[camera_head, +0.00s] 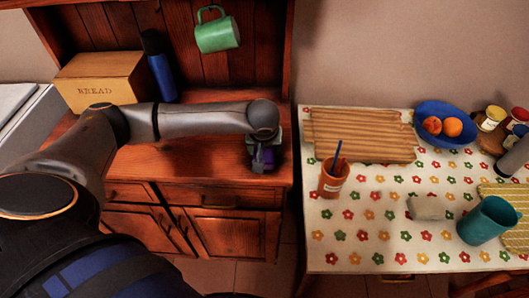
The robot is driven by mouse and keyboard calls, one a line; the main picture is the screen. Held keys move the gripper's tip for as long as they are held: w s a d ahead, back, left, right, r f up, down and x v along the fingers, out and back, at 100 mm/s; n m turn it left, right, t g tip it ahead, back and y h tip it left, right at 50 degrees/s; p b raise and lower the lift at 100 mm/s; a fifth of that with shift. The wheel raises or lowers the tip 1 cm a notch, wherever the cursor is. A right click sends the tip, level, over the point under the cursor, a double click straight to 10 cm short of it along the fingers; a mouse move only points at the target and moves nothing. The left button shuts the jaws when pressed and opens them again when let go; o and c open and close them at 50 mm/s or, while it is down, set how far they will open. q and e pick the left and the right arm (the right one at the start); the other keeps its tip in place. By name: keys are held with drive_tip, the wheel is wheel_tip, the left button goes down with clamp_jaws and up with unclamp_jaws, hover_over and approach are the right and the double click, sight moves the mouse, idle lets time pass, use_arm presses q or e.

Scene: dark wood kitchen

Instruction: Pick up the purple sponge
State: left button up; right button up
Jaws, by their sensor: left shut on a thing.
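My left arm reaches across the wooden cabinet from the left. My left gripper (262,165) points down over the right end of the cabinet top and is shut on a small purple thing, which looks like the purple sponge (264,157). The wrist and fingers hide most of it. I cannot tell whether it still touches the wood. My right gripper does not show.
A bread box (100,80) and a blue bottle (160,72) stand behind my arm. A green mug (217,34) hangs above. On the right table are a cutting board (362,135), an orange cup (333,180), a grey block (427,208), a teal cup (487,222) and a blue fruit bowl (445,108).

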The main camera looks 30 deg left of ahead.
sight(265, 151)
use_arm(q)
drive_tip(key=shift+c, duration=1)
drive_tip(key=shift+r+p, duration=0.4)
drive_tip(key=shift+p, duration=0.15)
wheel_tip(265, 151, up, 3)
drive_tip(key=s+d+r+b, duration=0.2)
drive_tip(key=s+d+r, duration=0.5)
drive_tip(key=s, duration=0.5)
wheel_tip(265, 151, up, 3)
drive_tip(key=shift+d+f+b, duration=0.15)
drive_tip(key=shift+d+b, duration=0.05)
drive_tip(key=shift+b, duration=0.1)
drive_tip(key=o, duration=0.7)
drive_tip(key=c, duration=0.6)
